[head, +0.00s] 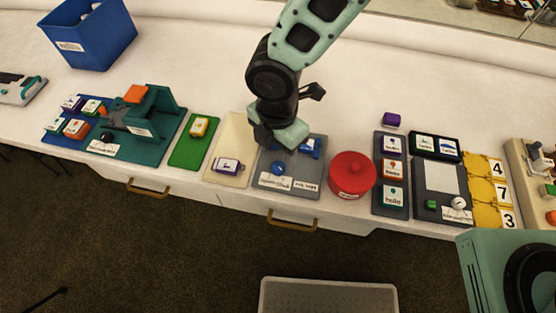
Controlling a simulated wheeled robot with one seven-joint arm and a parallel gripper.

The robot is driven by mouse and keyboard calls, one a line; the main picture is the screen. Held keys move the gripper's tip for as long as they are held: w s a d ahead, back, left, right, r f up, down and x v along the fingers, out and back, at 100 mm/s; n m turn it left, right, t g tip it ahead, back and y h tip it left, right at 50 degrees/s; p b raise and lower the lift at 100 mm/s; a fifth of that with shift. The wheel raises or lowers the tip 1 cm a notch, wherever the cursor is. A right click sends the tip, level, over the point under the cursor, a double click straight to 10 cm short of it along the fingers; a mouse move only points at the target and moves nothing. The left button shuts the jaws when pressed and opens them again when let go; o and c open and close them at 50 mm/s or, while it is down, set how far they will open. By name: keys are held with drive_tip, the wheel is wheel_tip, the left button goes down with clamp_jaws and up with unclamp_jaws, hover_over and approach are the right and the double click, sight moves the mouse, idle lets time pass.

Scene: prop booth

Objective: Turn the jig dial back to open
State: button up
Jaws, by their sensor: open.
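My gripper (279,140) points down over the back left part of a grey plate (308,182) on the white table. It is open, and its fingertips are largely hidden by its own body. A round blue knob (278,168) sits on the plate just in front of the gripper. A blue block-like part (312,147) sits at the plate's back right, partly covered by the gripper. A teal fixture (150,150) at the left carries a dark round knob (106,137). The labels are too small to read, so I cannot tell which knob is the jig dial or its setting.
A red round container (351,174) stands close to the right of the grey plate. A cream board (236,140) and a green board (186,153) lie to the left. Dark trays of labelled blocks (391,169) stand further right. A blue bin (88,35) is at the back left.

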sight(278, 166)
wheel_tip(278, 166, down, 6)
drive_tip(key=shift+c, duration=0.2)
drive_tip(key=c, duration=0.9)
